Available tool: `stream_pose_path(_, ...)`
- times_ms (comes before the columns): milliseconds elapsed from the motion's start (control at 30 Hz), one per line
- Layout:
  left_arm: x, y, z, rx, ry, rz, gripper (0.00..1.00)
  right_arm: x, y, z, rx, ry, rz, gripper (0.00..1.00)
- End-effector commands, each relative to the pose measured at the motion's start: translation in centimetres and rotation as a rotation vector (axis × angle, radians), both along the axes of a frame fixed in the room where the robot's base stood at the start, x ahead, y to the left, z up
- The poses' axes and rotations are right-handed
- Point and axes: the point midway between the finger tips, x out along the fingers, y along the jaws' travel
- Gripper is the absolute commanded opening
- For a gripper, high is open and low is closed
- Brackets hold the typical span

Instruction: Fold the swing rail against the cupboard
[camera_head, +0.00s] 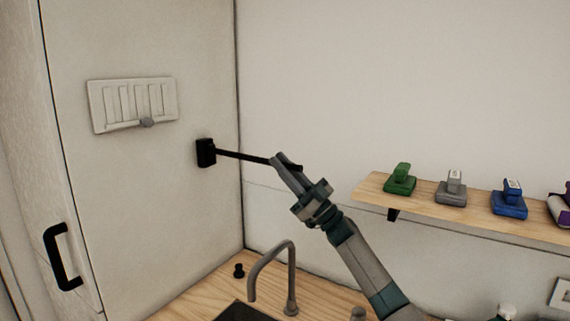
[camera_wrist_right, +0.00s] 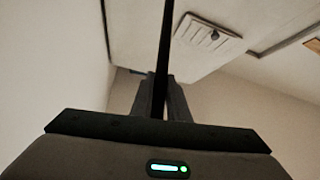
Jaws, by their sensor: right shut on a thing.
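The black swing rail (camera_head: 243,156) sticks out from a black bracket (camera_head: 206,152) on the side of the pale cupboard (camera_head: 180,210). It points away from the cupboard, to the right. My right gripper (camera_head: 285,165) is shut on the rail near its free end. In the right wrist view the rail (camera_wrist_right: 165,50) runs up from between the fingers (camera_wrist_right: 160,100) toward the cupboard. The fingers hide part of the rail's end. My left gripper is not in view.
A slatted panel with a grey knob (camera_head: 132,103) is on the cupboard, left of the bracket. A black handle (camera_head: 62,257) is at lower left. Below are a tap (camera_head: 290,270) and a wooden counter. A shelf (camera_head: 376,190) with several stamp-like objects is at right.

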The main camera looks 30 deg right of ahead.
Motion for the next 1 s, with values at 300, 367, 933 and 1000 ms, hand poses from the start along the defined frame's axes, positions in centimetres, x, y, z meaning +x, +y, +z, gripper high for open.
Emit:
stream_pose_path(300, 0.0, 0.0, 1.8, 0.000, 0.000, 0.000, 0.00, -1.8, 4.1, 0.2, 0.004, 0.000, -0.142, 0.00)
stream_pose_path(367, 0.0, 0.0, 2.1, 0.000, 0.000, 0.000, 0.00, -2.1, 5.0, 0.2, 0.005, 0.000, -0.176, 0.00)
stream_pose_path(933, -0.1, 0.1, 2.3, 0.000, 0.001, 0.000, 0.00, -3.2, 9.3, 0.1, 0.000, 0.003, -0.363, 0.00)
stream_pose_path(1000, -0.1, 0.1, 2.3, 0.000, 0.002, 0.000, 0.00, -3.2, 9.2, 0.1, 0.000, 0.003, -0.363, 0.00)
